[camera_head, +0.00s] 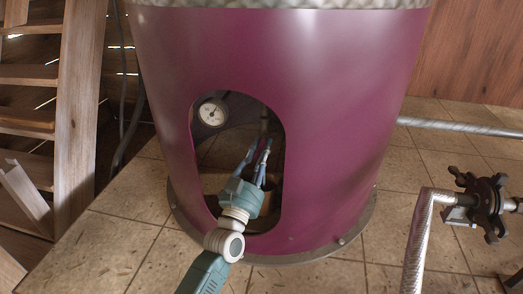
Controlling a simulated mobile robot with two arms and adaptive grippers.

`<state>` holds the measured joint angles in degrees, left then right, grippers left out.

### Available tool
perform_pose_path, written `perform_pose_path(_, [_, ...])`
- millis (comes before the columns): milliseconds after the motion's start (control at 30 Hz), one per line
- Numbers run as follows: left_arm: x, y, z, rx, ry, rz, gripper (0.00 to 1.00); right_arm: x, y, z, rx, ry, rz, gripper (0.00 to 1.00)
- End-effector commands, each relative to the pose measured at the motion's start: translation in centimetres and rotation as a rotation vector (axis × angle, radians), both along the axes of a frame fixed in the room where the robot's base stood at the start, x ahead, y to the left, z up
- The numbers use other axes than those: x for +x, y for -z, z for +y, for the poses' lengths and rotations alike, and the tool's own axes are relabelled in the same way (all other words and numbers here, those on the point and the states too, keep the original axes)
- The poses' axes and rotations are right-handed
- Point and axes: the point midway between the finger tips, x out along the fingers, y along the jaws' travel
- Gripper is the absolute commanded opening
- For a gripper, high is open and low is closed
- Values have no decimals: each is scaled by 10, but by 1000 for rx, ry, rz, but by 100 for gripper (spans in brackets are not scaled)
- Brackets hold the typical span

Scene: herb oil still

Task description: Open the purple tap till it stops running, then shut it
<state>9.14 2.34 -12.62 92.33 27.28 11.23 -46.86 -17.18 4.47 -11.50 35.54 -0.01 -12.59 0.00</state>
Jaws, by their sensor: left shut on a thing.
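The purple still body (340,110) stands on the tiled floor, with a rounded opening in its front. My left gripper (262,165) reaches into this opening from below. Its fingers are shut on a small part at the lower end of a thin upright pipe (264,120), which seems to be the tap. The fingers and the shade hide most of it, so its handle position cannot be made out. No running liquid can be made out. My right gripper is not in view.
A round white dial gauge (212,112) sits inside the opening, upper left. The opening's edge surrounds my wrist closely. A black handwheel valve (486,207) on a silver pipe (420,230) stands at the right. Wooden stairs (75,110) are at the left.

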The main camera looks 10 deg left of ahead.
Motion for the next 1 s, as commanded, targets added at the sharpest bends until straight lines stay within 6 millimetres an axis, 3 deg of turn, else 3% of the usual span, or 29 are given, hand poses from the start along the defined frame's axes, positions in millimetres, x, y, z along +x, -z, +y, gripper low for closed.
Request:
perform_pose_path(500, [0,2,-1,-345,0,6,0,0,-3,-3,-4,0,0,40])
perform_pose_path(1000, [0,2,-1,-416,1,6,0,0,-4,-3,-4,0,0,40])
